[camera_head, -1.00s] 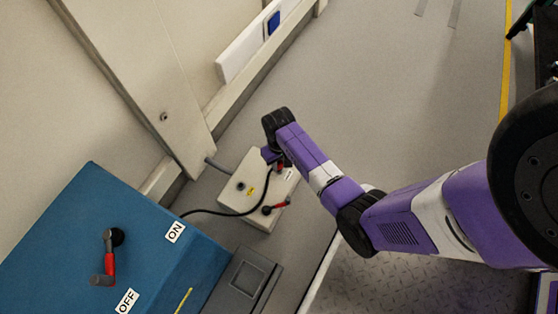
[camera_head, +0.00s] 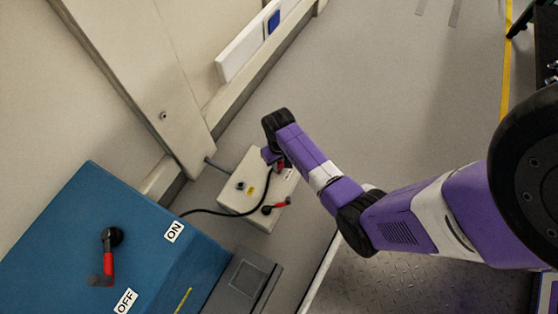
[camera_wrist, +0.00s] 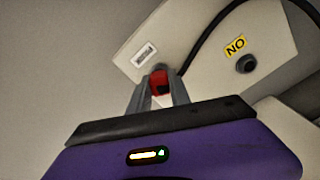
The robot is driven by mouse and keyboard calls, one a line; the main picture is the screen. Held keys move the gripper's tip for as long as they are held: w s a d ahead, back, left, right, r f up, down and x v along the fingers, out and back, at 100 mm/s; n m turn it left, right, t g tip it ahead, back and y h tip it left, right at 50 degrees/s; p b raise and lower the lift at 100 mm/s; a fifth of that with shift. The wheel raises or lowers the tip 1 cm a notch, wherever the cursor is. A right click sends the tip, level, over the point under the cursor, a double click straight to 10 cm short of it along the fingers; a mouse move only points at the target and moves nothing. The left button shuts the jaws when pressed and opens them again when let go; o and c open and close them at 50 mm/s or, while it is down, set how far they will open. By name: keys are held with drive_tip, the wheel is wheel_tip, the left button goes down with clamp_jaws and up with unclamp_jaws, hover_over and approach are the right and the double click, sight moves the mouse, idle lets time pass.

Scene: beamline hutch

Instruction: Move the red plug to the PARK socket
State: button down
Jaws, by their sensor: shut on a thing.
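The red plug (camera_wrist: 160,82) is between the fingers of my gripper (camera_wrist: 159,88) in the wrist view, and the gripper is shut on it. In the head view the red plug (camera_head: 281,164) shows just beside my wrist, over the far right part of a cream socket box (camera_head: 232,197). A white label (camera_wrist: 144,54) is close beside the plug; its print is too small to read. A dark round socket (camera_wrist: 246,63) stands empty by a yellow label (camera_wrist: 236,46). The plug's tip is hidden, so I cannot tell whether it is seated in a socket.
A black cable (camera_head: 210,211) runs from the plug past the box to the left. A blue cabinet (camera_head: 70,235) with an ON/OFF lever stands at lower left. A wall rises behind; floor is clear above right.

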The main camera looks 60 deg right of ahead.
sight(279, 163)
drive_tip(key=shift+f, duration=0.15)
drive_tip(key=c, duration=1.1)
unclamp_jaws()
wheel_tip(279, 163, up, 8)
drive_tip(key=p, duration=0.4)
drive_tip(key=shift+p, duration=0.4)
drive_tip(key=shift+f, duration=0.1)
